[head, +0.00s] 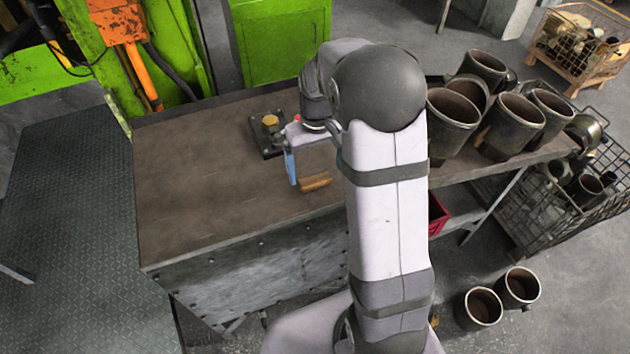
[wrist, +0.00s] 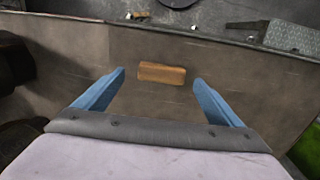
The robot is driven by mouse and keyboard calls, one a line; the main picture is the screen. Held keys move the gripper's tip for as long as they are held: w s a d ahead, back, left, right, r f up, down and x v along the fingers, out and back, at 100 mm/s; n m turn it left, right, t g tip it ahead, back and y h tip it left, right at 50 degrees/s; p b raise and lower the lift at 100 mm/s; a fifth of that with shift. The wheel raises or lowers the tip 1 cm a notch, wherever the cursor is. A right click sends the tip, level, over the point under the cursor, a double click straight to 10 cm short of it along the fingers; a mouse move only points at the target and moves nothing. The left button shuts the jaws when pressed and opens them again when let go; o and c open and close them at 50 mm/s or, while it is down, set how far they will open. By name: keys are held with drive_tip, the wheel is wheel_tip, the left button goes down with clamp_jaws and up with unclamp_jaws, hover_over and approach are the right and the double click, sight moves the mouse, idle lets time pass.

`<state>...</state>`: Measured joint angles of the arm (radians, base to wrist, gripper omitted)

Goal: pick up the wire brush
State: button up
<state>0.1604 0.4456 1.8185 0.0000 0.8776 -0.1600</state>
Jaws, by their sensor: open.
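The wire brush shows as a small brown wooden block (head: 315,183) lying on the workbench (head: 200,195) near its front edge. No bristles show. In the wrist view the brush (wrist: 162,73) lies crosswise between the lines of my two blue fingers, with bare bench around it. My gripper (wrist: 159,78) is open and empty, and its gap is wider than the brush. In the head view one blue finger (head: 291,167) shows just left of and behind the brush; my arm hides part of the gripper. The fingers look to be above the bench; how high is hard to tell.
Several dark metal cylinders (head: 453,115) crowd the bench's right end. A green machine (head: 280,40) stands behind. The left half of the bench is clear.

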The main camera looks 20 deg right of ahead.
sight(315, 179)
drive_tip(key=shift+w+a+f+p, duration=0.1)
drive_tip(key=shift+f+p, duration=0.55)
drive_tip(key=shift+f, duration=0.65)
drive_tip(key=shift+a+f+p, duration=0.1)
drive_tip(key=shift+f+p, duration=0.5)
drive_tip(key=shift+f, duration=0.7)
drive_tip(key=c, duration=1.3)
drive_tip(key=shift+r, duration=0.1)
wheel_tip(315, 179, up, 10)
drive_tip(key=b, duration=0.3)
drive_tip(key=shift+o, duration=1.4)
